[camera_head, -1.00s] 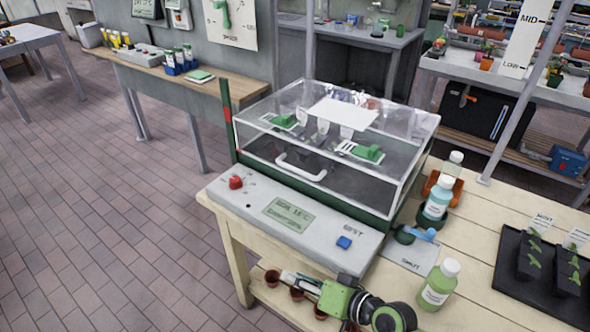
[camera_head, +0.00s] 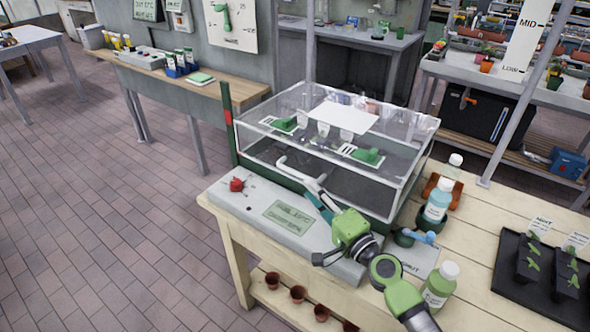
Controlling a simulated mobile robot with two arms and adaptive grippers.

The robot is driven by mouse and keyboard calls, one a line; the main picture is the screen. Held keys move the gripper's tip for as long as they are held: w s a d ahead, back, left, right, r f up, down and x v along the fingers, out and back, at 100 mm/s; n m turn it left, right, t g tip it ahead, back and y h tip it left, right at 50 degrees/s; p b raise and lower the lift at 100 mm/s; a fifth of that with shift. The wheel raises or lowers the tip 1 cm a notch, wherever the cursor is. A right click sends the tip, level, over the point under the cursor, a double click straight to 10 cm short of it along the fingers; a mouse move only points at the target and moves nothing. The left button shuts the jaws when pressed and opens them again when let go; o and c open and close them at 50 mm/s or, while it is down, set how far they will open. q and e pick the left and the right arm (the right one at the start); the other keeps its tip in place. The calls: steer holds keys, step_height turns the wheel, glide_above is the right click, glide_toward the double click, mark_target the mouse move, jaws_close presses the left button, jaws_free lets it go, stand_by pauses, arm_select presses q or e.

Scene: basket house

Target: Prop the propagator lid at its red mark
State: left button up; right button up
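The propagator's clear lid (camera_head: 285,105) lies down over the box on the bench, with white vents and green knobs on its top. Its white handle (camera_head: 291,168) is on the front side. A green post (camera_head: 232,150) stands at the box's left corner, and the red mark (camera_head: 228,117) is on it, near the lid's top edge. My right gripper (camera_head: 318,192) is at the right end of the handle, above the control panel. Its fingers overlap the handle's end, so I cannot tell whether they grip it. My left gripper is not in view.
The control panel (camera_head: 270,238) in front has a red knob (camera_head: 236,185) and a display. Bottles (camera_head: 438,200) stand right of the box, one close to my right arm (camera_head: 400,290). A black seedling tray (camera_head: 515,285) is at the right. Small pots (camera_head: 297,293) sit on the lower shelf.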

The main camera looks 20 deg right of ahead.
mark_target(295, 171)
steer(key=x, duration=0.8)
steer(key=shift+w, duration=0.35)
steer(key=shift+r+p, duration=0.1)
steer(key=shift+p, duration=0.2)
jaws_close()
